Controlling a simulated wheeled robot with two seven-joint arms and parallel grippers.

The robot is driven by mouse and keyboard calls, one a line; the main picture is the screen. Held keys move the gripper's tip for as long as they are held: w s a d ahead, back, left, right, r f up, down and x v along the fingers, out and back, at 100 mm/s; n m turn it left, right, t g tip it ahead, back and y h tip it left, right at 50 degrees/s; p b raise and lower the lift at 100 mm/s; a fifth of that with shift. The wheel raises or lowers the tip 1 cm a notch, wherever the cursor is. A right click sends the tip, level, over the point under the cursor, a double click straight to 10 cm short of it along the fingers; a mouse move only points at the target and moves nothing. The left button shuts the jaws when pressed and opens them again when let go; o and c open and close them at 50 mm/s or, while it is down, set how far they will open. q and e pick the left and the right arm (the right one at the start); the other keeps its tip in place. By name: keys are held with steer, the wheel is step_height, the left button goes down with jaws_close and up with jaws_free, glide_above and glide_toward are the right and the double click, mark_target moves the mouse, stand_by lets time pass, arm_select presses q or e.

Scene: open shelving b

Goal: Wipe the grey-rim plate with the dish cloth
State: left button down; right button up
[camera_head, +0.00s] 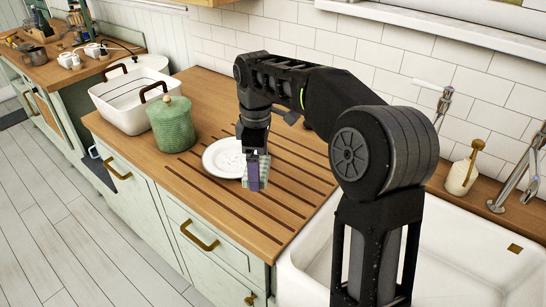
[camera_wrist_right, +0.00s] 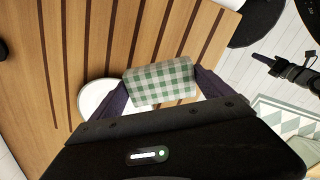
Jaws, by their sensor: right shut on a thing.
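The plate (camera_head: 216,156) lies on the grooved wooden counter and looks white, with faint marks on its face; its rim colour is hard to tell. The dish cloth (camera_wrist_right: 160,82) is green-and-white checked and held between the fingers of my right gripper (camera_head: 256,174). In the head view the cloth (camera_head: 264,166) is at the plate's right edge; I cannot tell whether it touches. In the right wrist view the plate (camera_wrist_right: 92,96) is partly hidden by my gripper.
A green lidded canister (camera_head: 172,126) and a white bin (camera_head: 122,98) with brown handles stand left of the plate. A white sink (camera_head: 460,250) is at the right, with a soap dispenser (camera_head: 462,175) behind it. The grooved counter in front of the plate is clear.

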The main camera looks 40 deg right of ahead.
steer(key=a+f+m, duration=0.2)
steer(key=a+m, duration=0.1)
steer(key=a, duration=0.1)
steer(key=w+a+f+m, duration=0.1)
steer(key=a+f+m, duration=0.1)
steer(key=a, duration=0.3)
steer(key=w+a+f+m, duration=0.1)
steer(key=a+f+m, duration=0.1)
steer(key=a+m, duration=0.2)
steer(key=shift+w+a+f+m, duration=0.15)
steer(key=shift+w+a+m, duration=0.05)
steer(key=shift+a+m, duration=0.15)
steer(key=shift+d, duration=0.15)
